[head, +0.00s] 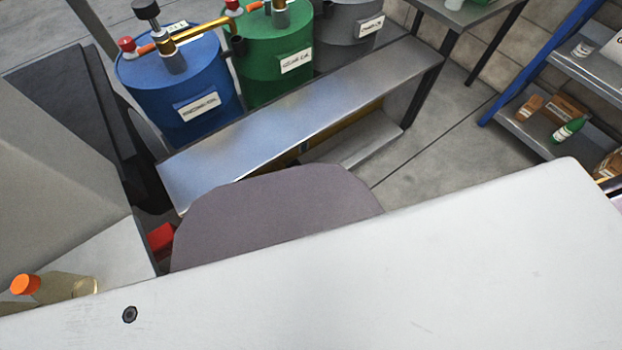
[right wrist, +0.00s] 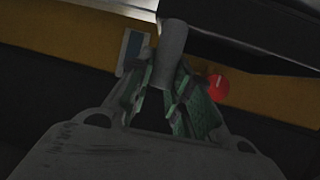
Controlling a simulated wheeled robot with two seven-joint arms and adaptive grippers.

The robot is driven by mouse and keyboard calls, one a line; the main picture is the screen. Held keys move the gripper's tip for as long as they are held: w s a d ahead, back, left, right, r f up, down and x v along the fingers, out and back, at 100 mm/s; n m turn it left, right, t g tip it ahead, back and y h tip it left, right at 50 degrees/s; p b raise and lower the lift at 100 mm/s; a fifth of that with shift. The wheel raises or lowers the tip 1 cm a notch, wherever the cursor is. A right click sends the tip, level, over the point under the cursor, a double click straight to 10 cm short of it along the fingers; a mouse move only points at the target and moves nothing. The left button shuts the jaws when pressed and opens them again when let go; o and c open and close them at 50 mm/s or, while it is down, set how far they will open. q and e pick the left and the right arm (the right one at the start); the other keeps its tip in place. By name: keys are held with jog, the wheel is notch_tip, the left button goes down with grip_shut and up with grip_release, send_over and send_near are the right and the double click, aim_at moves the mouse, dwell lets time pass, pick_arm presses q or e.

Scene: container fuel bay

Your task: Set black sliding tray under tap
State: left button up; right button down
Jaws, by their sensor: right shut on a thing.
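In the head view a brass tap pipe (head: 195,35) with orange and red parts runs over the tops of the blue drum (head: 175,85) and the green drum (head: 272,65). I cannot make out the black sliding tray for certain in either view. In the right wrist view my right gripper (right wrist: 163,92), with green finger pads, is shut on a grey rounded bar (right wrist: 173,45) that rises between the fingers. What the bar belongs to is unclear. My left gripper is not in view.
A metal bench (head: 300,110) stands in front of the drums, with a grey drum (head: 350,40) at the back. A blue-framed shelf (head: 595,75) with bottles stands right. An orange-capped bottle (head: 60,287) is at lower left. A red round part (right wrist: 217,88) is near my right fingers.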

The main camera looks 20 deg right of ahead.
jog(key=shift+s+a, duration=0.2)
jog(key=shift+a, duration=0.1)
jog(key=c, duration=1.3)
grip_release()
jog(key=shift+d, duration=0.1)
jog(key=shift+s+r, duration=0.1)
jog(key=shift+s, duration=0.05)
